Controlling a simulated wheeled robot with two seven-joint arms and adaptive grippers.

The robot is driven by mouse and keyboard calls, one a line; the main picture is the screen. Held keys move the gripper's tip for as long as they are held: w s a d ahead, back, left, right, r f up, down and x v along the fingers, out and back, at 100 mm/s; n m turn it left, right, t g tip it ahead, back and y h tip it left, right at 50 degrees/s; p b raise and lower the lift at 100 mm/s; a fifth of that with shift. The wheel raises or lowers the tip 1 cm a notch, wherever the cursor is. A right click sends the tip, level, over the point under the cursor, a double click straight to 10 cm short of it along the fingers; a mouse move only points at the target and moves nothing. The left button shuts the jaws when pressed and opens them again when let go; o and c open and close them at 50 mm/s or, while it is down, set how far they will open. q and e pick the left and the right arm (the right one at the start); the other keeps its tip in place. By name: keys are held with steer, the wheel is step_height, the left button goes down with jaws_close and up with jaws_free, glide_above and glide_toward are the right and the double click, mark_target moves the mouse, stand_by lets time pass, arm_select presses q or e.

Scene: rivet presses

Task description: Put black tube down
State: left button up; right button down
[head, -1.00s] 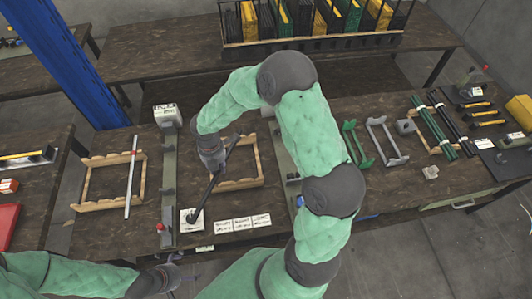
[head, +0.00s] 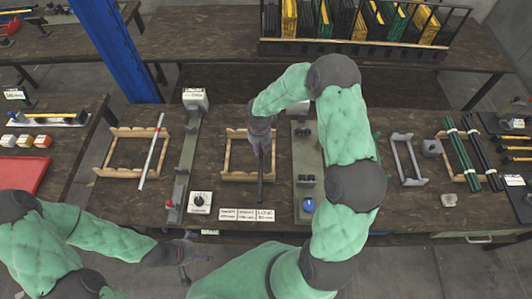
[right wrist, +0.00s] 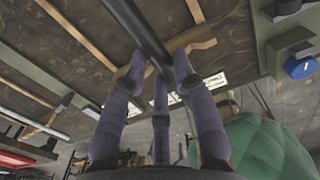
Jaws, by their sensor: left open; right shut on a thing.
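The black tube (head: 261,178) is a dark rod lying lengthwise over a wooden frame (head: 229,177) on the workbench in the head view. My right gripper (head: 262,140) is shut on the tube near its far end. In the right wrist view the tube (right wrist: 143,30) passes between the right gripper's fingers (right wrist: 155,78), above the frame's wooden bars. I cannot tell whether the tube touches the frame. My left gripper (head: 184,262) is open and empty, low in front of the bench edge.
A second wooden frame (head: 108,150) holds a silver tube (head: 151,150) at left. Green presses (head: 184,160) stand on both sides of the middle frame. White labels (head: 245,214) lie at the front edge. Green and black tubes (head: 480,150) lie at right.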

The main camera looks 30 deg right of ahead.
steer(key=d+f, duration=0.1)
steer(key=f, duration=0.1)
steer(key=w+d+f, duration=0.1)
steer(key=f, duration=0.2)
steer(key=w+d+f+b, duration=0.1)
steer(key=f, duration=0.2)
steer(key=shift+d+f, duration=0.15)
steer(key=shift+d, duration=0.2)
steer(key=shift+s, duration=0.1)
steer(key=c, duration=1)
jaws_free()
steer(key=shift+f, duration=0.1)
